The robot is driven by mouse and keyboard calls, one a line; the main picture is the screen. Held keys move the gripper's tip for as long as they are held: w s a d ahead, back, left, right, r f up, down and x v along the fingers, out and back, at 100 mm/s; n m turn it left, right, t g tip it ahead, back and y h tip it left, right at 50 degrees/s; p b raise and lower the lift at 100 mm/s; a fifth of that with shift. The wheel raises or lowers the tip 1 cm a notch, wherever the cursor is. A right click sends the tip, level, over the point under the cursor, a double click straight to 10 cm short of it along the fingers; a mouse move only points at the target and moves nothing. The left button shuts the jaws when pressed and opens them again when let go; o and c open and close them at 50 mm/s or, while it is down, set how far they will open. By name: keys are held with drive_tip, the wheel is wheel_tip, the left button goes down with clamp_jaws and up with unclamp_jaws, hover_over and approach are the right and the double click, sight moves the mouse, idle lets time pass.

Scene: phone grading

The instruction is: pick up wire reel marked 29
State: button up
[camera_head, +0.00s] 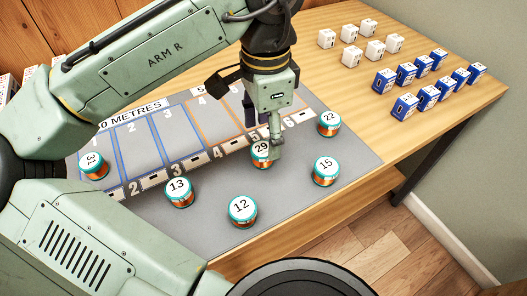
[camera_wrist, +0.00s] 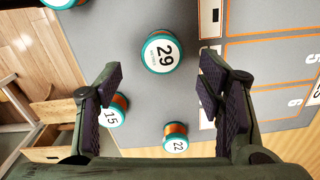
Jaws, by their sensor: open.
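The wire reel marked 29 (camera_head: 261,151) stands upright on the grey mat, with a teal rim, white label and copper side. In the wrist view the reel marked 29 (camera_wrist: 162,52) shows ahead of my gripper, centred between the fingers and beyond their tips. My gripper (camera_head: 266,140) points down over this reel and partly hides it in the head view. In the wrist view my gripper (camera_wrist: 161,78) has its two dark-padded fingers spread wide with nothing between them. I cannot tell the exact gap between fingertips and reel.
Reels marked 22 (camera_head: 329,123), 15 (camera_head: 326,171), 12 (camera_head: 242,211), 13 (camera_head: 179,192) and 31 (camera_head: 94,165) stand on the grey mat (camera_head: 215,183) around it. Numbered bays lie behind. White boxes (camera_head: 351,56) and blue boxes (camera_head: 405,107) stand at the right.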

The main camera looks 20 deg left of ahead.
sight(263, 149)
drive_tip(key=f, duration=0.5)
drive_tip(key=shift+a+f, duration=0.2)
drive_tip(key=shift+f, duration=0.15)
drive_tip(key=c, duration=1.2)
